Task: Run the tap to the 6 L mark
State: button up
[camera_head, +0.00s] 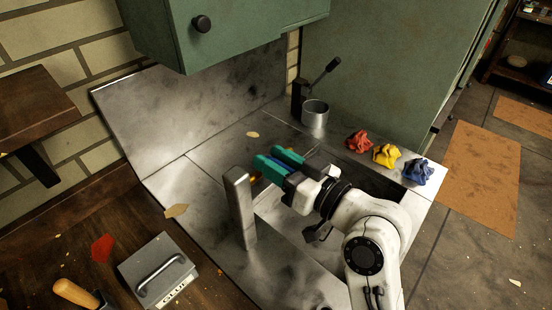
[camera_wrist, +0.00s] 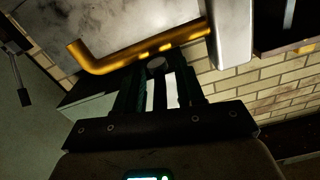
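The tap is a grey metal post (camera_head: 240,205) standing on the steel counter, with a brass spout. In the wrist view the spout (camera_wrist: 110,62) runs from the grey post (camera_wrist: 232,30) and bends at its far end. My gripper (camera_head: 272,160) has teal fingers and is just beside the top of the post, by the spout. Its fingers (camera_wrist: 157,80) reach toward the spout in the wrist view. A dark round end shows between the fingertips; I cannot tell what it is or whether it is gripped. No litre mark is readable, and my arm hides part of the sink.
A metal cup (camera_head: 315,114) stands by a black lever post (camera_head: 299,98) at the back. A grey box with a handle (camera_head: 160,275) is on the wooden counter. A green cabinet (camera_head: 235,35) hangs above.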

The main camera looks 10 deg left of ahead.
jog(key=shift+c, duration=0.3)
grip_shut()
